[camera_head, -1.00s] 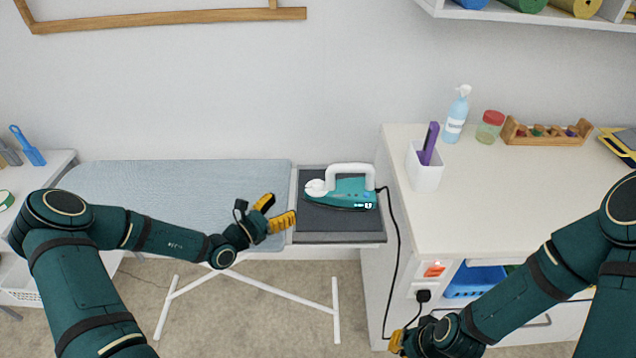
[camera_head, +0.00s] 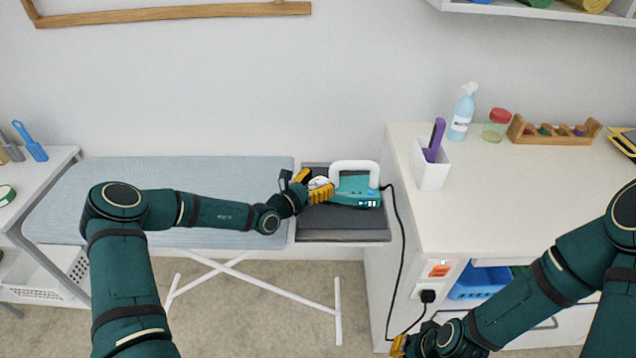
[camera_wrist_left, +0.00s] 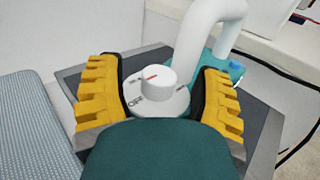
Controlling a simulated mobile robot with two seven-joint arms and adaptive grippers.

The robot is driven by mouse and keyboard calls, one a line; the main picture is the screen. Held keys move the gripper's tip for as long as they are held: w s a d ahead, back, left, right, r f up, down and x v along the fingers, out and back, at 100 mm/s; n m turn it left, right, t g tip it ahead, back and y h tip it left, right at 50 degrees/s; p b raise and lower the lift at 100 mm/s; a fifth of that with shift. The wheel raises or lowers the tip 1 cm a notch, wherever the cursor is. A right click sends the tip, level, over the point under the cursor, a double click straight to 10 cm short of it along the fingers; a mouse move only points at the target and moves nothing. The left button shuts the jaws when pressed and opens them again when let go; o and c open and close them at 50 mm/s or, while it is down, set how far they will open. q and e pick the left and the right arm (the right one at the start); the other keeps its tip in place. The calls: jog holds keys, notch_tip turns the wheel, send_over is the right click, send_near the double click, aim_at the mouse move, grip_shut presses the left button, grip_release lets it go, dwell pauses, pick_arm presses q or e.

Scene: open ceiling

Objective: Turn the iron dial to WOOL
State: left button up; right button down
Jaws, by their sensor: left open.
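The teal iron (camera_head: 358,188) with a white handle lies on the dark rest plate (camera_head: 345,222) at the right end of the ironing board. My left gripper (camera_head: 309,189) is at the dial end of the iron, open. In the left wrist view its yellow fingers stand on either side of the dial, with a gap visible on both sides. My right gripper (camera_head: 398,345) is low at the bottom edge, mostly hidden by its arm.
A black cord (camera_head: 402,250) runs from the iron down to a socket on the white cabinet (camera_head: 470,205) at right. A white holder (camera_head: 431,174) with a purple item and a spray bottle (camera_head: 461,115) stand on the cabinet. The ironing board (camera_head: 180,172) is bare.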

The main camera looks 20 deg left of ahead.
pick_arm(q)
grip_shut()
dwell(0.3)
jog(key=m+g+h+b, duration=0.2)
jog(key=b, duration=0.1)
jog(key=shift+a+f+h, duration=0.1)
jog(key=shift+a+h, duration=0.05)
jog(key=shift+h, duration=0.25)
jog(key=m+g+h+b, duration=0.2)
jog(key=m+g+h, duration=0.1)
jog(key=shift+w, duration=0.2)
jog(key=m+g+h, duration=0.1)
jog(key=g, duration=0.1)
jog(key=m+g+h+b, duration=0.1)
jog(key=m+g, duration=0.1)
jog(key=g, duration=0.1)
jog(key=shift+w+m+h, duration=0.1)
jog(key=shift+m+h, duration=0.2)
jog(key=shift+w+m+g+h, duration=0.1)
jog(key=shift+m+g+h, duration=0.1)
jog(key=shift+m+g, duration=0.85)
jog(key=shift+m+g+h, duration=0.2)
jog(key=shift+m+g, duration=0.35)
jog(key=shift+g, duration=1)
jog(key=shift+a+m+g, duration=0.1)
jog(key=shift+m+g, duration=0.2)
jog(key=shift+g, duration=0.2)
